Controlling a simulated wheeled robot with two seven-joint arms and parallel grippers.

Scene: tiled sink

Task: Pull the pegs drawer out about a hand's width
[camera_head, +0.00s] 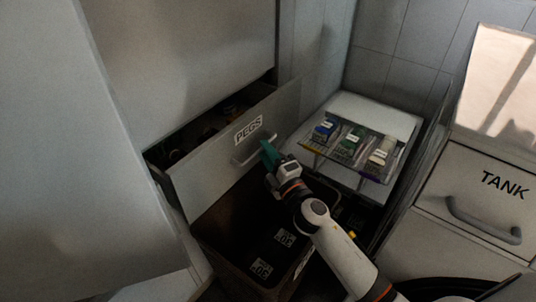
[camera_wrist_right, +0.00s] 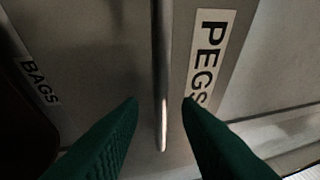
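The pegs drawer (camera_head: 222,150) is grey with a white PEGS label (camera_head: 248,130). It stands partly pulled out, with dark, unclear contents showing behind its front. Its bar handle (camera_head: 240,158) is below the label. My right gripper (camera_head: 267,154) is at the right end of the handle. In the right wrist view the handle (camera_wrist_right: 161,75) runs between the two green fingers of the right gripper (camera_wrist_right: 160,101), with a gap on each side. The fingers are open. The PEGS label also shows there (camera_wrist_right: 208,58). My left gripper is not in view.
A dark bin (camera_head: 245,245) stands below the drawer. A rack (camera_head: 350,150) with several small labelled packs is to the right. A TANK drawer (camera_head: 480,190) is at the far right. A BAGS label (camera_wrist_right: 40,82) shows in the right wrist view.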

